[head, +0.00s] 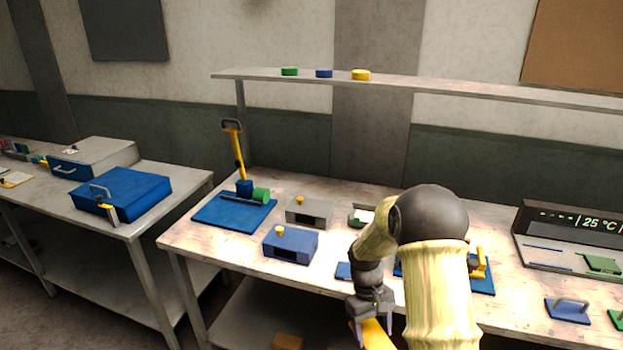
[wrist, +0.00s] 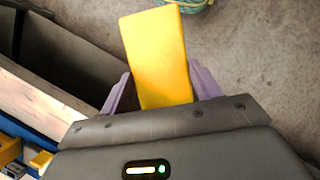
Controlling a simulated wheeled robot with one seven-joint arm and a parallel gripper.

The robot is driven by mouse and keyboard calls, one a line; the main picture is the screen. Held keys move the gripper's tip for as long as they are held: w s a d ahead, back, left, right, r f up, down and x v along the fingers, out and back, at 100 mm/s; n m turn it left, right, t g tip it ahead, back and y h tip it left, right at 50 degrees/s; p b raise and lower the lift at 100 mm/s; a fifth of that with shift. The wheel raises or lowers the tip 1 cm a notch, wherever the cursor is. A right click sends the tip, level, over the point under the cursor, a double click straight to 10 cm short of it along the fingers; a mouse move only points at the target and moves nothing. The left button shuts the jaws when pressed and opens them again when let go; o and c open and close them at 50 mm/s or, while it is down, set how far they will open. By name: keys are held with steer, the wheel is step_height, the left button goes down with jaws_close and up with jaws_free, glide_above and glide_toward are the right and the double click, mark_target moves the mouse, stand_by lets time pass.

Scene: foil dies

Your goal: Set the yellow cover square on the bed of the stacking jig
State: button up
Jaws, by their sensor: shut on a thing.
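The yellow cover (wrist: 155,55) is a flat rectangular slab held between the purple fingers of my gripper (wrist: 160,84) in the wrist view. It points away from the palm, slightly tilted in the picture, with floor beneath it. In the head view, my gripper (head: 372,326) is low at the front of the workbench, and only part of the cover (head: 378,335) shows at the bottom edge. A blue plate with a yellow fixture (head: 480,265) sits right of my arm and is partly hidden by it. I cannot tell for sure whether it is the stacking jig.
The workbench (head: 215,255) also holds a blue box (head: 291,245), a grey box (head: 309,211), a blue-based lever press (head: 235,212) and a display panel (head: 575,240). A blue handled plate (head: 568,311) lies at right. A shelf (head: 430,84) runs above. A basket (wrist: 185,3) shows on the floor.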

mark_target(374, 323)
steer(key=w+f+m, duration=0.1)
steer(key=w+d+f+m+y, duration=0.1)
steer(key=f+m, duration=0.1)
steer(key=shift+w+f+g, duration=0.1)
steer(key=shift+f+g, duration=0.05)
steer(key=shift+g, duration=0.15)
steer(key=shift+w+f+m+y, duration=0.2)
steer(key=shift+f+m+y, duration=0.15)
steer(key=shift+m, duration=0.55)
steer(key=shift+a+f, duration=0.1)
steer(key=shift+f, duration=0.15)
steer(key=w+x, duration=0.1)
steer(key=x, duration=0.8)
steer(key=shift+f, duration=0.6)
steer(key=shift+w, duration=0.25)
